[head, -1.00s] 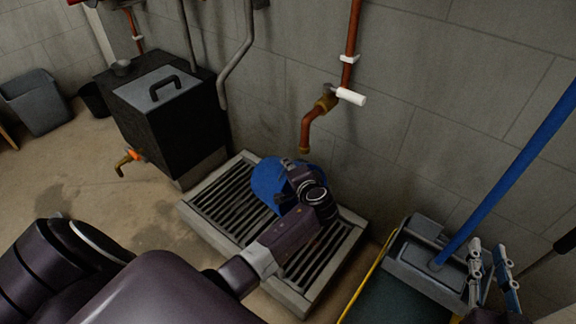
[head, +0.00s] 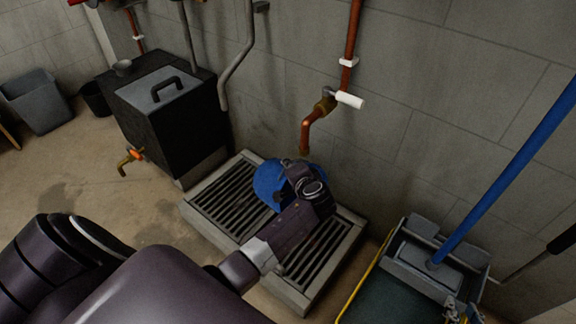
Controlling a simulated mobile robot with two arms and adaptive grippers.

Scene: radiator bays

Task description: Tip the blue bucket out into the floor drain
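The blue bucket (head: 268,183) is over the floor drain (head: 226,208), a slatted grate in a pale raised frame. The bucket looks tilted, and its mouth cannot be made out. My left gripper (head: 299,178) is at the bucket's right side, seen from behind. It appears closed on the bucket; its fingertips are mostly hidden. My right gripper (head: 463,312) shows only its fingertips at the bottom edge, right of centre, in front of the mop bucket. They look apart with nothing between them.
A copper tap (head: 322,108) with a white handle is on the wall above the drain. A black tank (head: 165,110) stands left of it. A mop bucket (head: 405,275) with a blue pole (head: 510,175) stands right.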

